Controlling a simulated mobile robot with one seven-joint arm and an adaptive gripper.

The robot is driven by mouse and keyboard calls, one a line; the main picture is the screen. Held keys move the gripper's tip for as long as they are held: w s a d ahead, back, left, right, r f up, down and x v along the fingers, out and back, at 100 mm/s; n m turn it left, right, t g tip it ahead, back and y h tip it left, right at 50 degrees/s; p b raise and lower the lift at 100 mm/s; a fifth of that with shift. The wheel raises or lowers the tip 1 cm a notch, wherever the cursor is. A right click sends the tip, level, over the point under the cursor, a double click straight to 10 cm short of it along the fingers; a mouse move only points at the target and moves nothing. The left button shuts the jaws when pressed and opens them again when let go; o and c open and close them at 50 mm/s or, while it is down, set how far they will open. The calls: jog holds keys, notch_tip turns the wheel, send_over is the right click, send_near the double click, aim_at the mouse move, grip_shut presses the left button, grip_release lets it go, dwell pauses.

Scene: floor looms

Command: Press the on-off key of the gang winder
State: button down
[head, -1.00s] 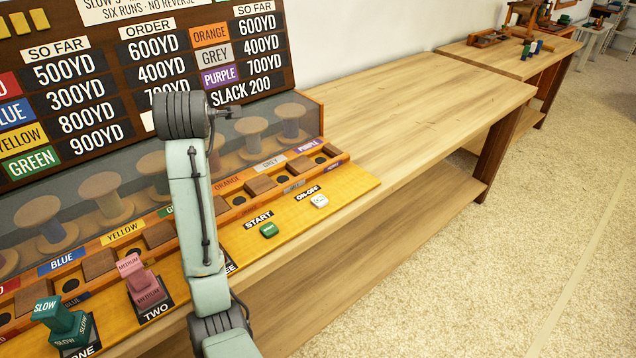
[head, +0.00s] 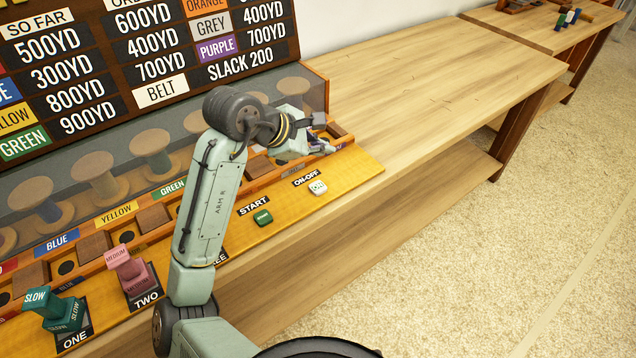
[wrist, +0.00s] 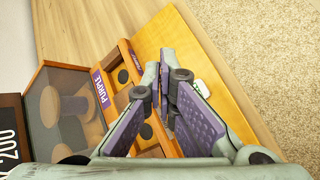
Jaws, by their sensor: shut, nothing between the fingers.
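The gang winder (head: 370,166) lies along the bench, its yellow front strip facing me. Its on-off key (head: 317,187) is a small white key below the ON-OFF label (head: 306,178), near the strip's right end. In the wrist view a sliver of the key (wrist: 201,86) shows beside the right finger, which hides the rest. My gripper (head: 328,149) is shut and empty. It is over the winder near the purple end, behind and slightly right of the key in the head view, apart from it.
The green START key (head: 262,217) is left of the on-off key. Spools (head: 150,150) sit behind a clear cover. The bench (head: 440,85) to the right is bare.

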jog(key=b, duration=0.5)
send_over(319, 189)
notch_tip(319, 189, down, 7)
jog(key=shift+f, duration=0.9)
jog(key=shift+d+f, duration=0.1)
jog(key=shift+f, duration=0.05)
dwell(0.6)
jog(key=shift+f, duration=0.25)
jog(key=shift+f, duration=0.45)
dwell(0.6)
jog(key=shift+r, duration=0.1)
jog(key=shift+r+p, duration=0.75)
jog(key=shift+p, duration=0.2)
